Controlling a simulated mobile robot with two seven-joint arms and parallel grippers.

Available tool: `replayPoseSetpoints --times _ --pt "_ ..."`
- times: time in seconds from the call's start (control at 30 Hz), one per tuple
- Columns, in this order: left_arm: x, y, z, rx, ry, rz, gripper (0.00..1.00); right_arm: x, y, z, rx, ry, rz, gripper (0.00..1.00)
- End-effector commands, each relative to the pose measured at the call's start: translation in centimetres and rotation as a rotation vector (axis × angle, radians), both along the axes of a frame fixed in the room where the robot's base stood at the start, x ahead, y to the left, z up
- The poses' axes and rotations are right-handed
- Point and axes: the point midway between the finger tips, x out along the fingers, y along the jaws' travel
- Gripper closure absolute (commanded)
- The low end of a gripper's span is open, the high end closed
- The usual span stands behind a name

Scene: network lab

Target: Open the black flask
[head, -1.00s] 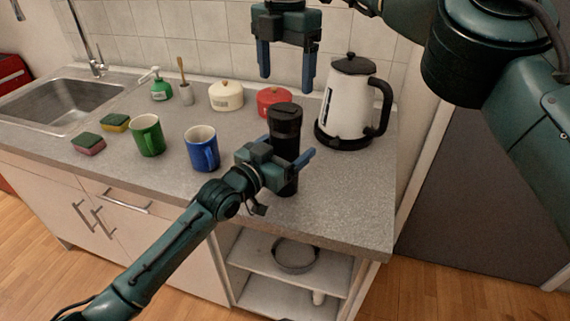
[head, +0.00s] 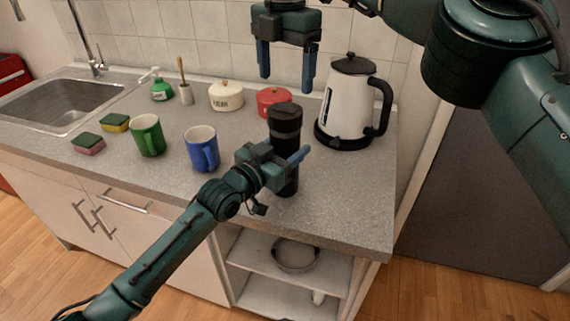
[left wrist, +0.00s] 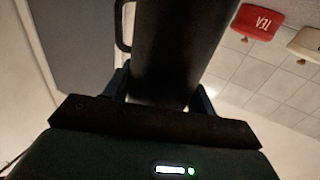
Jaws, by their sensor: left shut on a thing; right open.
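The black flask (head: 285,122) stands upright on the counter near its front edge, with its lid (head: 286,110) on top. It also fills the middle of the left wrist view (left wrist: 180,50). My left gripper (head: 291,160) is shut around the flask's body from the front left and hides part of it. In the left wrist view its fingers lie on both sides of the flask. My right gripper (head: 286,72) is open and empty, with its fingers pointing down, above and behind the flask's lid.
A white kettle (head: 345,105) stands right of the flask, with a red tin (head: 272,99) and a cream tin (head: 226,96) behind. A blue mug (head: 200,150), green mug (head: 148,135) and sponges (head: 88,143) are to the left. The counter's front right corner (head: 350,215) is clear.

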Motion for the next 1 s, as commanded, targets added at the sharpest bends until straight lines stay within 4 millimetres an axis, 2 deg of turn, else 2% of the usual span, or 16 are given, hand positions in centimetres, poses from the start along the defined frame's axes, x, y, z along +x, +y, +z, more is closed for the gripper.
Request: replayPoseSetpoints --times 0.07,0.2,0.27,0.37,0.73,0.9,1.0 --pt "0.0 0.01 -0.04 0.001 0.001 0.0 0.85 0.0 0.0 0.0 0.0 0.0 0.0 0.21" --pt "-0.01 0.01 -0.05 0.001 0.001 0.0 0.97 -0.01 0.01 -0.01 0.0 0.0 -0.025 0.21" --pt "0.0 0.01 -0.05 0.001 0.0 0.0 1.0 -0.02 0.03 -0.02 0.001 0.001 -0.068 0.21" --pt "0.0 0.01 -0.06 0.001 0.0 0.0 1.0 -0.04 0.03 -0.03 0.0 0.001 -0.196 0.21" --pt "-0.01 0.01 -0.07 0.002 0.001 0.0 1.0 -0.05 0.05 -0.05 0.0 0.001 -0.899 0.21" --pt "-0.01 0.01 -0.08 0.002 0.001 0.0 1.0 -0.02 0.01 -0.01 0.0 0.0 -1.1 0.21" --pt "0.0 0.01 -0.08 0.002 0.001 0.0 1.0 -0.01 0.0 -0.11 0.0 0.0 -1.158 0.21"
